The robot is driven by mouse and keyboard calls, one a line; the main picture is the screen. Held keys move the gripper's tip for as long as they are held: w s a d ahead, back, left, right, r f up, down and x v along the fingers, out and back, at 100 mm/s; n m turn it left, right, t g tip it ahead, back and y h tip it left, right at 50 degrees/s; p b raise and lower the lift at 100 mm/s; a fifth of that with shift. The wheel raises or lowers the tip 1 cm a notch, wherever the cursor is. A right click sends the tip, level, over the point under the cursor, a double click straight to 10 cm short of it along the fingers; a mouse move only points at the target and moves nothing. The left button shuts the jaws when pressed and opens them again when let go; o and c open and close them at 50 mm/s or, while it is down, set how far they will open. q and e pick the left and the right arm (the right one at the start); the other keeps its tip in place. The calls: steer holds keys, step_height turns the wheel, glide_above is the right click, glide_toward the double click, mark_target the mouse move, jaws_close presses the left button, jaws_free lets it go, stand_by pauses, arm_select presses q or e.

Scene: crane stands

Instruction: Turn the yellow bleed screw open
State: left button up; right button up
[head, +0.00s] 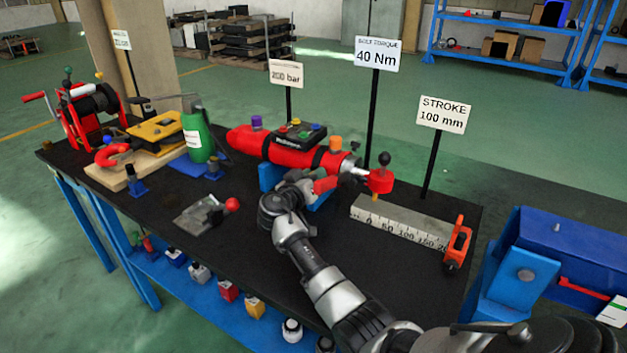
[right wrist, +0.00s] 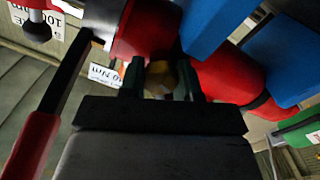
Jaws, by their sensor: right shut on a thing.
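A red cylinder (head: 248,143) lies on blue supports near the middle of the black table. In the right wrist view, the cylinder's red body (right wrist: 222,80) runs across, with blue support parts (right wrist: 212,22) over it. My right gripper (right wrist: 160,88) is shut on the yellow bleed screw (right wrist: 160,75), a dull brass-yellow head between its two dark fingers. In the head view, my right wrist reaches the cylinder's near side and hides the screw and fingertips. My left gripper is not in view.
A red-handled bar (right wrist: 35,140) passes close left of the fingers in the right wrist view. A ruler block (head: 400,222) stands right of the cylinder. A green bottle (head: 200,135) stands left. A grey plate with a red knob (head: 200,214) lies in front.

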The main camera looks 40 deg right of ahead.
steer(key=shift+n, duration=0.3)
steer(key=o, duration=0.9)
steer(key=shift+o, duration=0.2)
steer(key=b+v, duration=0.1)
steer(key=v, duration=1)
steer(key=shift+b, duration=0.3)
